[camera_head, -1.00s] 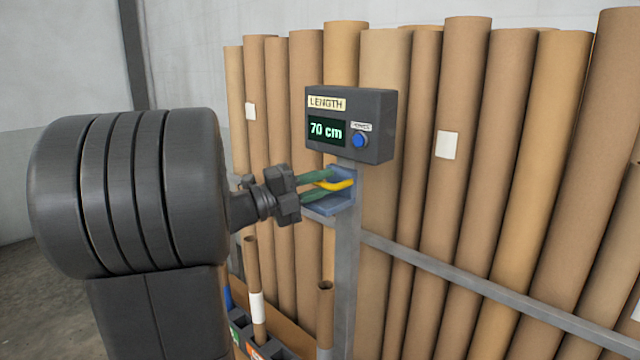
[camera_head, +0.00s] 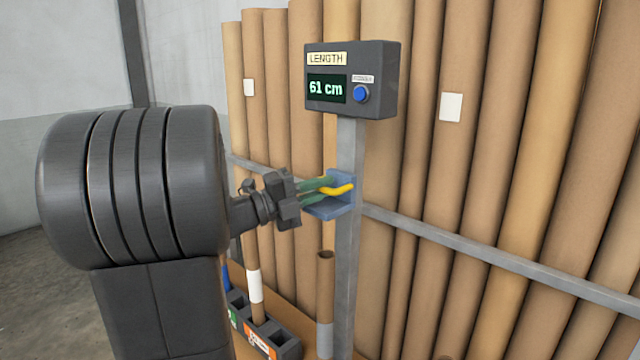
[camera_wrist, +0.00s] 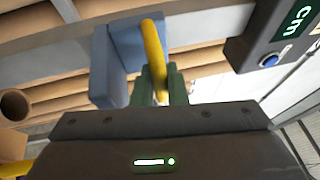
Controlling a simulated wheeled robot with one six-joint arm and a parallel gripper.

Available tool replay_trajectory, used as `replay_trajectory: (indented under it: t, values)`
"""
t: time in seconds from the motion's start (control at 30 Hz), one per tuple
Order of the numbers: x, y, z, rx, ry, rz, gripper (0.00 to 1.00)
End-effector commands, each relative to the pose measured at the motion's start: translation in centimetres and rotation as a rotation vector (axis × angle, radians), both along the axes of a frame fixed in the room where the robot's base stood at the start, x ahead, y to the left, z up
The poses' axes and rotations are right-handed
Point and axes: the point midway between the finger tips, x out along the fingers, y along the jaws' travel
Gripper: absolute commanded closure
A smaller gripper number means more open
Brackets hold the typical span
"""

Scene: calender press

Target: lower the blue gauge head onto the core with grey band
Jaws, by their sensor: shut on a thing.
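The blue gauge head (camera_head: 334,208) sits on the grey upright post, and its yellow handle (camera_head: 340,189) sticks out toward my arm. My gripper (camera_head: 326,190) has its green fingers shut on the yellow handle. The wrist view also shows the blue gauge head (camera_wrist: 118,62) and the yellow handle (camera_wrist: 153,55) between the green fingers (camera_wrist: 158,88). The core with grey band (camera_head: 325,290) stands upright below the gauge head, apart from it. Its grey band (camera_head: 325,338) is low on the tube. The display box (camera_head: 352,80) reads 61 cm.
A core with a white band (camera_head: 255,285) stands to the left in a dark holder (camera_head: 270,333) with coloured labels. Tall brown tubes (camera_head: 470,150) lean behind a grey rail (camera_head: 480,252). The grey post (camera_head: 349,250) rises beside the grey-banded core.

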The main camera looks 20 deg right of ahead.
Motion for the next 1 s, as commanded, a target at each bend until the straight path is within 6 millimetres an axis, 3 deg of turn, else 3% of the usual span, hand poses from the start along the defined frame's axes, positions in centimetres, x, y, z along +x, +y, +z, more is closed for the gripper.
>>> replay_trajectory:
  t: [0.03,0.1,0.4,0.6,1.0]
  values:
    - [0.0,0.0,-2.4,0.001,0.003,-0.001,1.0]
    - [0.0,0.0,-3.9,0.001,0.003,-0.001,1.0]
    - [0.0,0.0,-9.0,0.001,0.001,0.0,1.0]
    - [0.0,0.0,-10.7,0.001,0.001,0.0,1.0]
    - [0.0,0.0,-11.5,0.007,0.004,-0.001,1.0]
